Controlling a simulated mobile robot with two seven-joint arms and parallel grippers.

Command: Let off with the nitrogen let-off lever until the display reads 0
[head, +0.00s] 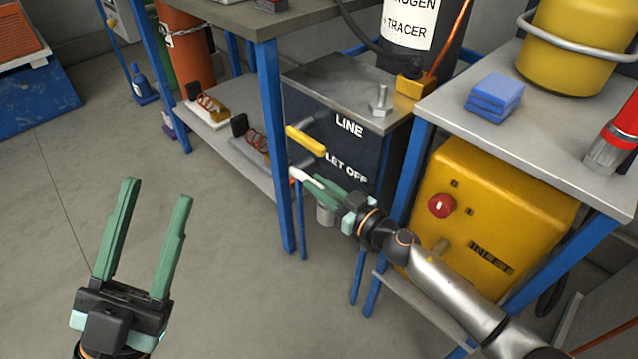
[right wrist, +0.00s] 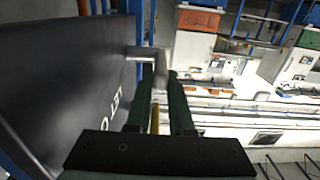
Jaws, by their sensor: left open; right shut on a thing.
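The dark valve box (head: 330,92) is marked LINE and LET OFF. A yellow lever (head: 306,140) sticks out beside LINE. A pale let-off lever (head: 302,177) sticks out lower down, by LET OFF. My right gripper (head: 322,187) is shut on this lever, whose outer end shows past the green fingers. The right wrist view shows the grey lever (right wrist: 160,66) at the fingertips of the right gripper (right wrist: 161,82), close to the dark panel. My left gripper (head: 157,190) is open and empty over the floor. No display reading is visible in either view.
A blue table leg (head: 273,140) stands just left of the levers. A yellow box (head: 492,210) with a red knob and INLET is at right, under a grey table (head: 550,130). A low shelf (head: 222,135) holds spring-like parts. Floor (head: 60,240) at left is clear.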

